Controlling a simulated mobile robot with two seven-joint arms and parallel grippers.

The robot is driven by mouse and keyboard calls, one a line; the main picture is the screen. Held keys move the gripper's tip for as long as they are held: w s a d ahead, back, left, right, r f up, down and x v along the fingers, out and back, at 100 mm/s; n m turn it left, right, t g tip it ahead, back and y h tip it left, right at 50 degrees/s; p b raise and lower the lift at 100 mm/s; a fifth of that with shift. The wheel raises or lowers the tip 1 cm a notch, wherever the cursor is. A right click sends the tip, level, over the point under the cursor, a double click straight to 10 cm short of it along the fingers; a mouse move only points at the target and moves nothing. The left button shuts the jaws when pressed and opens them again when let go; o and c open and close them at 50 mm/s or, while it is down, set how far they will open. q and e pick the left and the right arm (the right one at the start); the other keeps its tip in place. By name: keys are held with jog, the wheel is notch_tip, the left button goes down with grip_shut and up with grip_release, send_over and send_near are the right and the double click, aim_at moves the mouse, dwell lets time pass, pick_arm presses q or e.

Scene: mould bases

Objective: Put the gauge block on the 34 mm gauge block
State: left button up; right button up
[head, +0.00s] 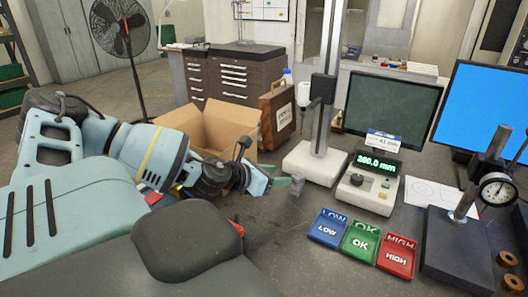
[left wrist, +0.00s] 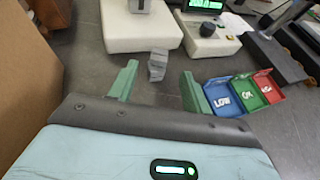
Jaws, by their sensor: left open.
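A small grey gauge block (head: 297,186) stands on the dark table, in front of the white base of the height gauge. In the left wrist view the grey block (left wrist: 157,62) shows an upper and a lower part slightly out of line; I cannot tell whether these are two stacked blocks. I cannot make out a size marking on it. My left gripper (head: 279,184) is open, its green fingers pointing toward the block. In the left wrist view the open fingers (left wrist: 159,74) are on either side of the line to the block, with nothing gripped. My right gripper is out of view.
The height gauge base (head: 313,164) and a readout box (head: 366,193) showing 200.0 mm stand behind the block. LOW (head: 328,228), OK (head: 361,242) and HIGH (head: 396,256) trays lie right. A cardboard box (head: 212,128) is beside my left arm. A dial stand (head: 460,245) is far right.

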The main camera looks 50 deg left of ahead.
pick_arm(q)
jog(key=shift+v, duration=2)
jog(key=shift+c, duration=0.4)
